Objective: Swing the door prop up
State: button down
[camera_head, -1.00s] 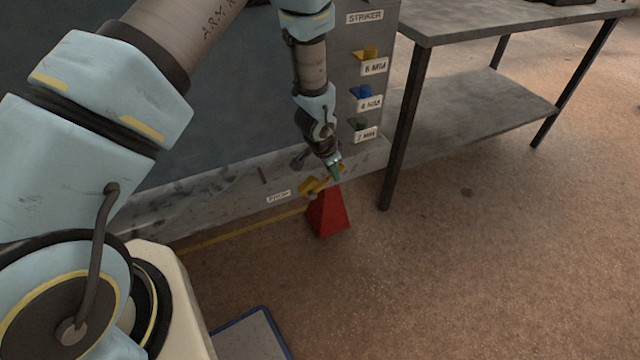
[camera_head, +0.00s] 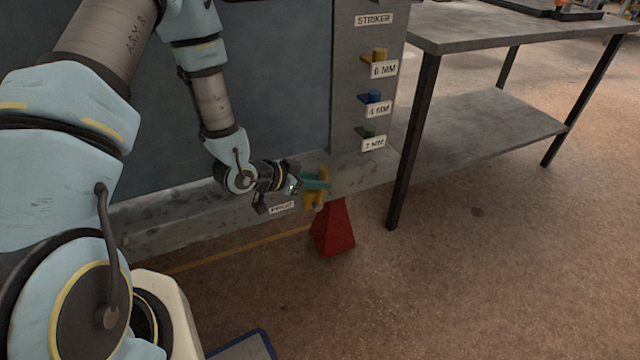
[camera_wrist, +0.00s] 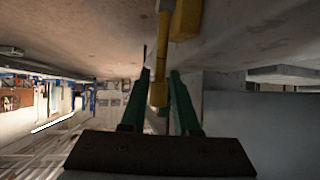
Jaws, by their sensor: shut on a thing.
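The door prop is a yellow lever (camera_head: 323,196) at the bottom of the grey frame, just right of the small PROP label (camera_head: 282,207). It stands roughly upright in the head view. My gripper (camera_head: 318,181) comes in from the left with its teal fingers at the prop's upper part. In the wrist view the yellow prop (camera_wrist: 159,92) runs down from the top, and its end lies between the green fingers (camera_wrist: 160,98) of my gripper, which is shut on it.
A red pyramid-shaped block (camera_head: 335,232) stands on the floor below the prop. Coloured pegs, including a blue one (camera_head: 372,97), stick out of the post under the STRIKER label. A metal table (camera_head: 490,34) stands at the right.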

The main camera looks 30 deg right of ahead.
jog(key=shift+a, duration=0.1)
dwell(0.4)
jog(key=c, duration=0.8)
grip_release()
jog(key=shift+c, duration=0.2)
jog(key=v, duration=1)
jog(key=shift+a, duration=0.4)
